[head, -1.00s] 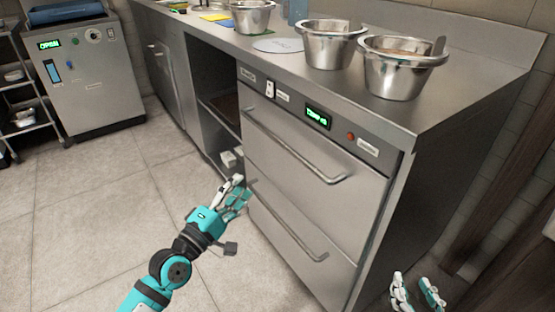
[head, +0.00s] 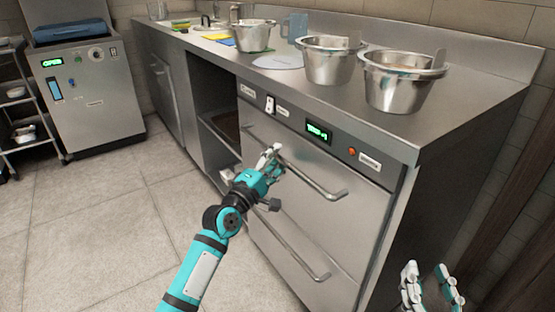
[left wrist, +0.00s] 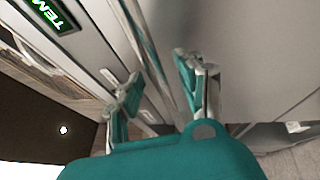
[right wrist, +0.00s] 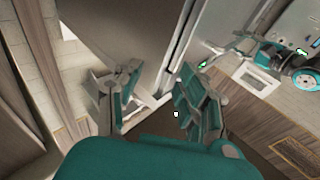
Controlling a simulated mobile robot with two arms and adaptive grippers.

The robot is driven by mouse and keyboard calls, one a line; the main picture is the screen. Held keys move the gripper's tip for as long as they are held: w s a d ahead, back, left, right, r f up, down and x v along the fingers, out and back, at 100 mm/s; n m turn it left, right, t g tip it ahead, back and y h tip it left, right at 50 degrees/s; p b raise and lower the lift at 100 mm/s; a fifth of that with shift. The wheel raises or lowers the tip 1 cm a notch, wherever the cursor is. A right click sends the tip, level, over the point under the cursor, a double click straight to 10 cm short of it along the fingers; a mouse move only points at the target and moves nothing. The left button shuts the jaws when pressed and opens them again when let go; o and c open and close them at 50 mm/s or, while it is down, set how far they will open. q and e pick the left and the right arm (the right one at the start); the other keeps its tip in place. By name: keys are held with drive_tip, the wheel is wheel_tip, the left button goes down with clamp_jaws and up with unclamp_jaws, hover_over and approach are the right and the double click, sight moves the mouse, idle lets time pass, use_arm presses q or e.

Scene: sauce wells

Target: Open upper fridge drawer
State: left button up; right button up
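The fridge's upper drawer (head: 362,205) has a steel front, flush and shut, with a long bar handle (head: 325,190). My left gripper (head: 274,158) is at the left end of this handle. In the left wrist view, the fingers (left wrist: 160,85) are apart and the handle bar (left wrist: 150,50) runs between them; I cannot tell whether either finger touches it. My right gripper (head: 432,285) is low at the right, beside the counter's end. Its fingers (right wrist: 155,95) are apart and empty in the right wrist view.
The lower drawer's handle (head: 295,250) is below. A green display (head: 318,132) sits above the drawers. Steel pots (head: 398,90) stand on the counter (head: 285,82). An open shelf bay (head: 212,100) is left of the fridge. The tiled floor (head: 100,225) in front is clear.

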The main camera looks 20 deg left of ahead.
use_arm(q)
drive_tip(key=shift+w+d+r, duration=0.1)
drive_tip(key=shift+w+d, duration=0.05)
drive_tip(key=shift+w, duration=0.3)
drive_tip(key=shift+c, duration=0.2)
clamp_jaws()
